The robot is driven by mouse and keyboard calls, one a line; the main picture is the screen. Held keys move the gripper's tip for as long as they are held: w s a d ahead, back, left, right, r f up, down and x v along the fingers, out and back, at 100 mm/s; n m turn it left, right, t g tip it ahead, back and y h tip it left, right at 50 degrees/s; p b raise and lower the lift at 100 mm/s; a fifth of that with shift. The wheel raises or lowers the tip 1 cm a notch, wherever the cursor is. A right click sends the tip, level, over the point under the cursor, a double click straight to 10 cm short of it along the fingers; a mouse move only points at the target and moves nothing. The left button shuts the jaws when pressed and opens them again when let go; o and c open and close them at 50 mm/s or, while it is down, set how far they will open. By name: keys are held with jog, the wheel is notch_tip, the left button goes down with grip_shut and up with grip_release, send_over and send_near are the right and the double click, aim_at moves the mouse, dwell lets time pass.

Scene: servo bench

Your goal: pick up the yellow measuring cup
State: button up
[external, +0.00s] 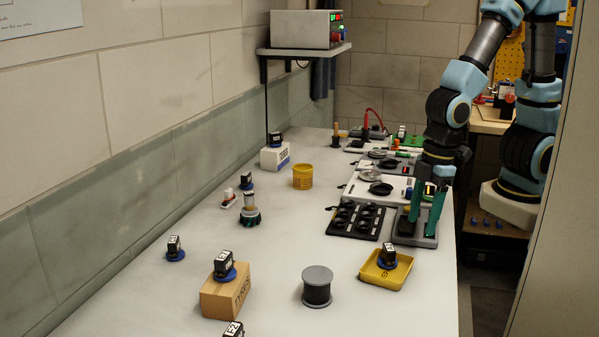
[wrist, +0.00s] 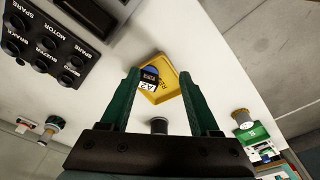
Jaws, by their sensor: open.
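My gripper (external: 424,220) is open and empty, pointing down over the right side of the bench, to the right of the cup and nearer the camera. In the wrist view the two green fingers of my gripper (wrist: 160,76) stand apart with nothing held between them; a yellow tray shows beyond them.
The yellow tray (external: 371,278) holds a black servo (external: 387,256) on a blue base. The black socket board (external: 341,232) lies between cup and gripper. A dark spool (external: 317,287), a cardboard box (external: 218,300) and a white box (external: 274,158) stand around. Bench in front of the cup is clear.

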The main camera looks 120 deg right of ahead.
jog(key=shift+o, duration=0.3)
jog(key=o, duration=0.5)
jog(key=shift+o, duration=0.2)
jog(key=w+d+t+h, duration=0.1)
jog(key=w+d+t, duration=0.1)
jog(key=w+d, duration=0.5)
jog(key=w+d+t+h, duration=0.1)
jog(key=w+d+t, duration=0.1)
jog(key=d, duration=0.9)
jog(key=w+d+t+h, duration=0.1)
jog(key=w+d+t, duration=0.1)
jog(key=w+d, duration=0.5)
jog(key=t+y+p, duration=0.1)
jog(key=t+y, duration=0.1)
jog(key=t, duration=0.4)
send_over(294, 176)
jog(key=s, duration=0.3)
jog(key=shift+f+p, duration=0.75)
jog(key=shift+f, duration=1.75)
notch_tip(294, 176, down, 2)
jog(key=shift+f+p, duration=0.2)
jog(key=shift+p, duration=0.15)
jog(key=shift+p+x, duration=0.3)
jog(key=shift+x, duration=1.2)
